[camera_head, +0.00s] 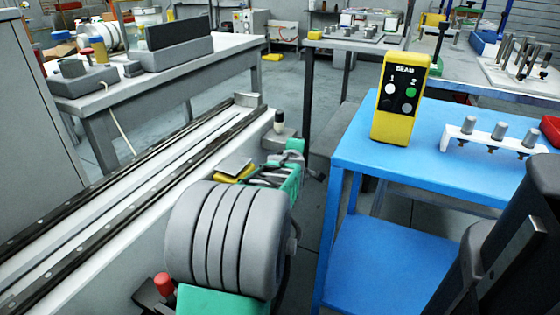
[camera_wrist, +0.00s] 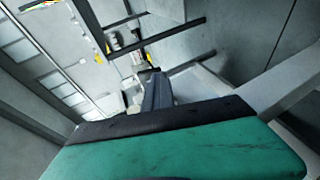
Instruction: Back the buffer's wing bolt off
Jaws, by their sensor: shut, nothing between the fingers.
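In the wrist view, my gripper (camera_wrist: 154,80) shows as a narrow dark grey shape beyond a wide green block with a black edge. Its fingers are together with nothing between them. A long pale rail (camera_head: 130,200) with dark strips runs from lower left towards the back. A small grey block (camera_head: 249,99) stands at its far end. A post with a dark top (camera_head: 280,122) stands on a grey base beside the rail. I cannot tell which part is the buffer, and no wing bolt can be made out.
A ribbed grey cylinder (camera_head: 225,240) and green parts (camera_head: 288,172) crowd the rail's near side. A red knob (camera_head: 163,284) is at lower left of the cylinder. A blue table (camera_head: 370,165) at right bears a yellow control box (camera_head: 400,98) and a white peg rack (camera_head: 500,139).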

